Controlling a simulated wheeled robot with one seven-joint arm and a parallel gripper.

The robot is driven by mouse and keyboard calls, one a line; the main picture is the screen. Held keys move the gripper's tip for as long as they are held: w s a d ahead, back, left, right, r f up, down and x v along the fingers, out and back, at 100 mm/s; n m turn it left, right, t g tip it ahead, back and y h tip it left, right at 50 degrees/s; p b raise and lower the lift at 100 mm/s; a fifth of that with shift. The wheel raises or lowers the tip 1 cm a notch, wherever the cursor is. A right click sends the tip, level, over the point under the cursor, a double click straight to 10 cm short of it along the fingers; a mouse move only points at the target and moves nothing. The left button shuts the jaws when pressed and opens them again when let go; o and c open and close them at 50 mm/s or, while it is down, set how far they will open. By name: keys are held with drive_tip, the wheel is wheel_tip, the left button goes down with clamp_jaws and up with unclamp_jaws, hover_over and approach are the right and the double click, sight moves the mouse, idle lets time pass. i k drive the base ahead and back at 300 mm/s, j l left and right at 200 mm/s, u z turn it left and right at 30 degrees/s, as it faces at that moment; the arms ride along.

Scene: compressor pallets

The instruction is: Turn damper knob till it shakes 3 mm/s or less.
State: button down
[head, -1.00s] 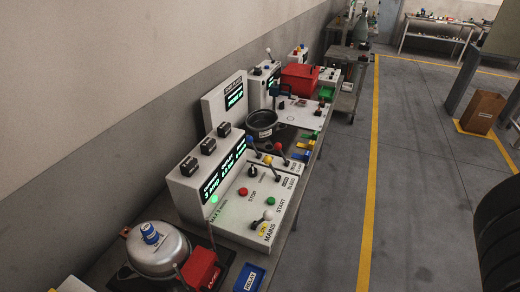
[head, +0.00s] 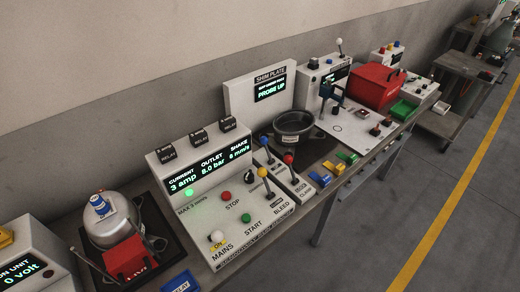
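The white compressor console (head: 215,215) stands on the bench in the head view. A small black knob (head: 249,174), which looks like the damper knob, is on its sloped top near the right end of the display; its label is too small to read. The display (head: 207,168) reads current 3 amp, outlet 8.0 bar and a shake figure in mm/s that looks like 8 or 6. Below it is "MAX 3 mm/s" beside a lit green lamp (head: 189,192). The silver compressor (head: 110,222) stands on a black mat at left. My gripper is not in view.
On the console are a red STOP button (head: 225,196), green START button (head: 245,217), white-balled MAINS lever (head: 217,237) at ON and yellow-balled BLEED lever (head: 263,173). Blue and red levers stand right of the knob. A black pot (head: 293,125) is behind. The floor at right is clear.

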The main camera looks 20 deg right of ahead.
sight(249, 177)
drive_tip(key=i+j, duration=0.1)
drive_tip(key=i, duration=0.35)
drive_tip(key=i+j+z, duration=0.1)
drive_tip(key=i, duration=0.35)
